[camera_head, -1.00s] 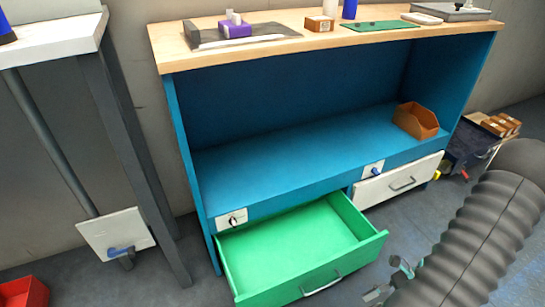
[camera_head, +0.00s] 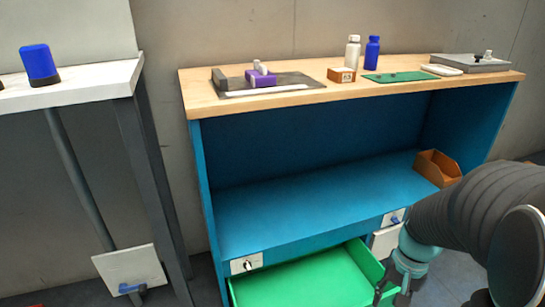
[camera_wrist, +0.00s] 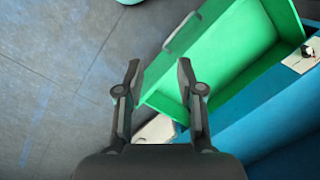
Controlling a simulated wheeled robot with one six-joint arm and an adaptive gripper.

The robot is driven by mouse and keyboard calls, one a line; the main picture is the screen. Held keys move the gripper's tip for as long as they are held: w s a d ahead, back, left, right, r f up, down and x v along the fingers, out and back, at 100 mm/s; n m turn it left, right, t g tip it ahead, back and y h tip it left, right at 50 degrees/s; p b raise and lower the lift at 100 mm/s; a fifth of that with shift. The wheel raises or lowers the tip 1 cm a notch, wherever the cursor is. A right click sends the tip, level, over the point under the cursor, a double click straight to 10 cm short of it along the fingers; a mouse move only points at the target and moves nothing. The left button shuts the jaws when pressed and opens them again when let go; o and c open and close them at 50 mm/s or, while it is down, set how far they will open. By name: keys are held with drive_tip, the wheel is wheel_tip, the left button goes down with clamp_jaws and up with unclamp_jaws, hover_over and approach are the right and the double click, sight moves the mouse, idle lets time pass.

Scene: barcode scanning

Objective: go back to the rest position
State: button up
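The wooden bench top (camera_head: 300,97) holds a purple block (camera_head: 260,79), a white bottle (camera_head: 352,52), a blue bottle (camera_head: 372,52) and a green board (camera_head: 400,76). A brown bin (camera_head: 437,167) sits on the blue shelf (camera_head: 320,200). A white table (camera_head: 90,83) stands at left.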

drive_tip(key=s+a+r+n+t, duration=0.1)
drive_tip(key=a+r+n+t, duration=0.2)
drive_tip(key=a+r, duration=0.3)
drive_tip(key=s+a+r+n+t+h, duration=0.1)
drive_tip(key=a+r+n+t, duration=0.2)
drive_tip(key=a+r, duration=0.3)
wheel_tip(320, 180, up, 3)
drive_tip(key=shift+s+a+r, duration=0.1)
drive_tip(key=shift+s+a, duration=0.15)
idle(0.6)
